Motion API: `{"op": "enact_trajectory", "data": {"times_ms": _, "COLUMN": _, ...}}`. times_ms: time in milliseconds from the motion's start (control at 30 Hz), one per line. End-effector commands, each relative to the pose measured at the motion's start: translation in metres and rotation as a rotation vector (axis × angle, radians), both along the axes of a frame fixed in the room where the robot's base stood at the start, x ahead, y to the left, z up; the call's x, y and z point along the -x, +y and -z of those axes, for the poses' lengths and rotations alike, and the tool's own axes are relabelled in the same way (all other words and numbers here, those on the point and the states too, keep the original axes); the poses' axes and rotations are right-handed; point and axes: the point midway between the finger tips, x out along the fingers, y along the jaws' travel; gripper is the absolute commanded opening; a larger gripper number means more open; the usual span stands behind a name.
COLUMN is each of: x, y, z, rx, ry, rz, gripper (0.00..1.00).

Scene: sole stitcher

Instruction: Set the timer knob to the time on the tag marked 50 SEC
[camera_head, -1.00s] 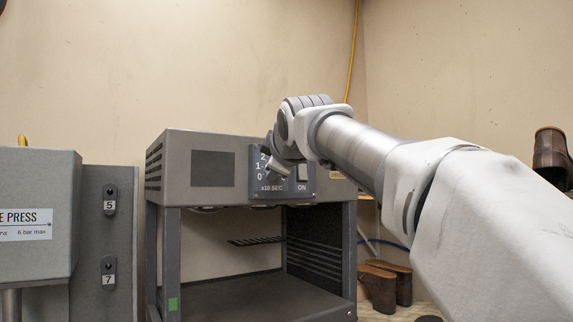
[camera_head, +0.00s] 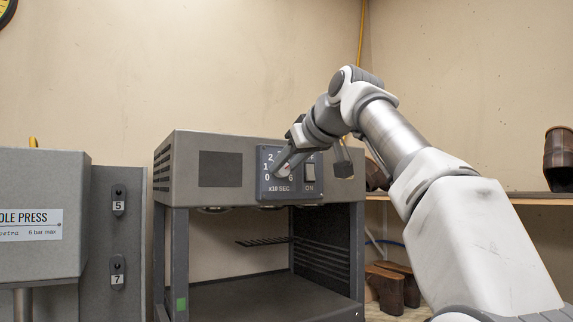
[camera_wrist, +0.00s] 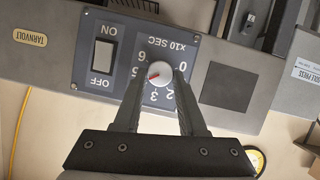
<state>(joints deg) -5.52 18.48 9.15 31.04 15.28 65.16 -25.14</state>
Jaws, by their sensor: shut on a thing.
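The timer knob (camera_wrist: 159,75) is round and white with a short red mark, on a dark panel (camera_head: 265,187) labelled x10 SEC. In the wrist view the panel appears upside down. The red mark points left, towards the side of the 5; the exact reading is hard to tell. My gripper (camera_wrist: 158,82) is shut on the knob, one finger on each side. In the head view my gripper (camera_head: 285,165) reaches the dial from the right and covers part of its scale. The fingers hide some numerals. No tag marked 50 SEC shows.
An ON/OFF rocker switch (camera_wrist: 103,55) sits beside the dial on the grey oven-like machine (camera_head: 219,140). A sole press (camera_head: 40,190) with hooks numbered 5 and 7 stands at left. Shoes (camera_head: 384,290) stand at right. The machine's bay below the panel is open.

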Motion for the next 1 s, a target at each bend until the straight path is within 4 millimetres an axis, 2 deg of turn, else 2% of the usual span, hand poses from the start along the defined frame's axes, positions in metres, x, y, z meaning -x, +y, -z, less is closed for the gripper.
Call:
{"op": "enact_trajectory", "data": {"times_ms": 500, "x": -0.0035, "y": -0.0043, "z": 0.0017, "rx": -0.326, "ry": 0.224, "rz": 0.002, "gripper": 0.00}}
{"op": "enact_trajectory", "data": {"times_ms": 1000, "x": -0.0035, "y": -0.0045, "z": 0.0020, "rx": -0.417, "ry": 0.285, "rz": 0.000, "gripper": 0.00}}
